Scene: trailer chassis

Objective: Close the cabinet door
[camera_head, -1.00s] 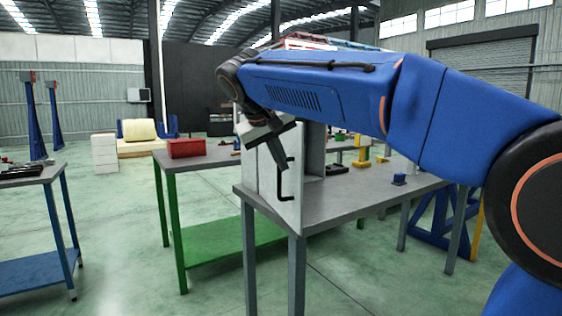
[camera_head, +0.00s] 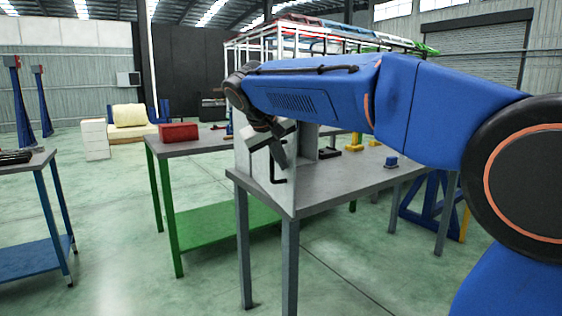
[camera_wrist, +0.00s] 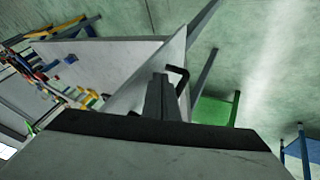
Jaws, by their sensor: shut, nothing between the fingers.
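The grey-white cabinet (camera_head: 305,152) stands on a grey table, mostly hidden behind my arm. Its pale door (camera_head: 284,193) stands out at an angle toward the table's near corner and bears a black bar handle (camera_head: 272,174). My gripper (camera_head: 278,158) is shut and empty, in front of the door's outer face beside the handle. In the wrist view, the gripper (camera_wrist: 161,90) points at the door (camera_wrist: 150,72), which shows as a thin slanted panel, with the handle (camera_wrist: 181,76) just right of the fingers. I cannot tell whether they touch.
The grey table (camera_head: 340,188) carries a small blue block (camera_head: 391,162) and yellow parts. A green-legged table (camera_head: 198,148) with a red box (camera_head: 178,132) stands to the left behind. Open floor (camera_head: 120,235) lies to the left.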

